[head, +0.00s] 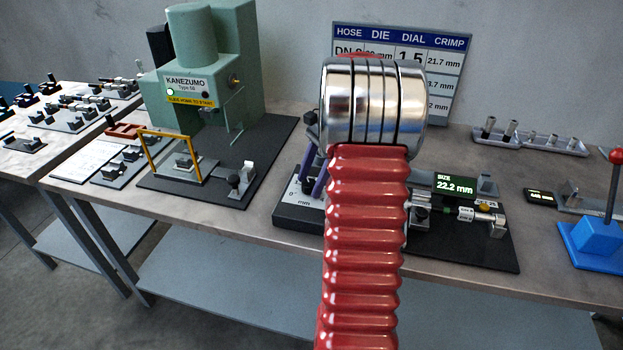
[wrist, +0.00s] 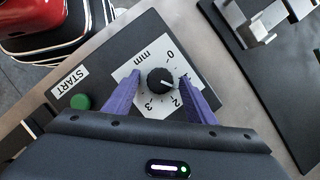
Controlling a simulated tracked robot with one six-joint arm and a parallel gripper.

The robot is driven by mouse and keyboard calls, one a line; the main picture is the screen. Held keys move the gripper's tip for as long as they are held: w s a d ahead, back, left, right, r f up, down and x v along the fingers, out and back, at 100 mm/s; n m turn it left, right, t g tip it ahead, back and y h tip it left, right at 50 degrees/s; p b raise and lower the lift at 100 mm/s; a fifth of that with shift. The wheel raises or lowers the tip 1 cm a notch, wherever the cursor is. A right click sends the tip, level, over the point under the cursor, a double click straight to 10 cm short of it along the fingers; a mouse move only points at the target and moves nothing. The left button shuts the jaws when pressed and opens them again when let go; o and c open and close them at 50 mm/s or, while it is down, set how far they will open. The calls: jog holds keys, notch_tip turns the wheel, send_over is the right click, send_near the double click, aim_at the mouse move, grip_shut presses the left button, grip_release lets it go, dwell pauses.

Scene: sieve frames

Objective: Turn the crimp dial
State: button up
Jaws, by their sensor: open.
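The crimp dial (wrist: 160,80) is a round black knob with a white pointer on a white scale plate marked in mm. Its pointer lies between 1 and 2, as far as I can tell. My gripper (wrist: 160,74) is open, with one purple finger on each side of the dial; contact cannot be told. The right finger partly covers the scale near 1. In the head view my gripper (head: 314,185) is over the dark dial box (head: 299,217), and my red arm hides the dial.
A green START button (wrist: 80,102) sits on the same box. A wall chart (head: 445,62) reads 1.5 under DIAL and 21.7 mm under CRIMP, partly hidden. A display (head: 455,186) reads 22.2 mm. The green press (head: 222,75) stands left; a blue lever base (head: 597,243) stands right.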

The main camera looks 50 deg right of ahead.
jog(key=shift+c, duration=0.3)
jog(key=c, duration=1)
jog(key=shift+w+n, duration=0.1)
jog(key=shift+n, duration=0.2)
jog(key=shift+w+n+g, duration=0.1)
jog(key=shift+n+g, duration=0.45)
jog(key=shift+n, duration=0.8)
jog(key=shift+w+n+g, duration=0.1)
jog(key=shift+n+g, duration=0.45)
jog(key=shift+n, duration=0.8)
jog(key=o, duration=1.1)
jog(key=shift+c, duration=0.2)
